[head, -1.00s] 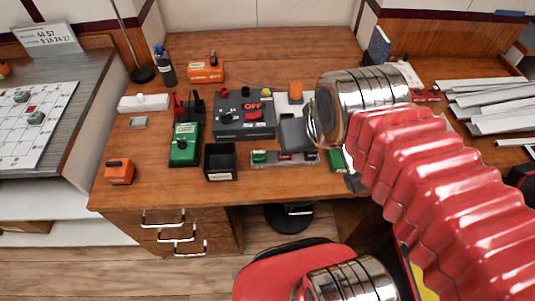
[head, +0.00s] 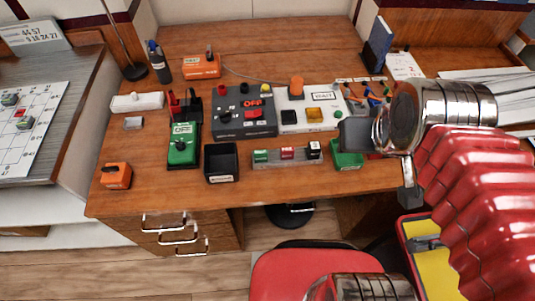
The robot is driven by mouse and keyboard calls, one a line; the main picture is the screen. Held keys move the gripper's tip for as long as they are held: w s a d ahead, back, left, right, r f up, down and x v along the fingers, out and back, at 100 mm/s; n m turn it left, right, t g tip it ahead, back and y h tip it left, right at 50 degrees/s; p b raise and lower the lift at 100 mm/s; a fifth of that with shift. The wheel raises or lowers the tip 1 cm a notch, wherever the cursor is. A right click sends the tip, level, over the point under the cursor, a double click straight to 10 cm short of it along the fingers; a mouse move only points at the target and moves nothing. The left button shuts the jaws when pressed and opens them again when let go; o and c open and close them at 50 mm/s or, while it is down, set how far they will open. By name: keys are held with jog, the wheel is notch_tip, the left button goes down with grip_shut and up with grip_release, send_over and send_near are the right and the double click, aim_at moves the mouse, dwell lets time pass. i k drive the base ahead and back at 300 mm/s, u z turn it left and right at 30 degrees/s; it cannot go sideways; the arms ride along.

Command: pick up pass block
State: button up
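A clear tray (head: 262,166) near the desk's front edge holds a green block (head: 260,156), a red block (head: 287,153) and a black block with a white top (head: 314,150). Their labels are too small to read, so I cannot tell which is the pass block. A larger green block-like piece (head: 346,159) stands just right of the tray. My gripper (head: 383,165) is above the desk's right front part, right of the tray. One dark grey finger is near the green piece, the other hangs lower right; they look apart with nothing visible between them.
An open black box (head: 221,163) and a green meter (head: 184,146) stand left of the tray. A grey panel marked OFF (head: 245,118) and a white panel (head: 312,112) are behind it. A red chair (head: 305,272) stands in front.

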aim_at(261, 155)
jog(key=z, duration=0.05)
jog(key=k, duration=1.1)
jog(key=u, duration=1.8)
jog(key=i, duration=1)
jog(key=u, duration=0.05)
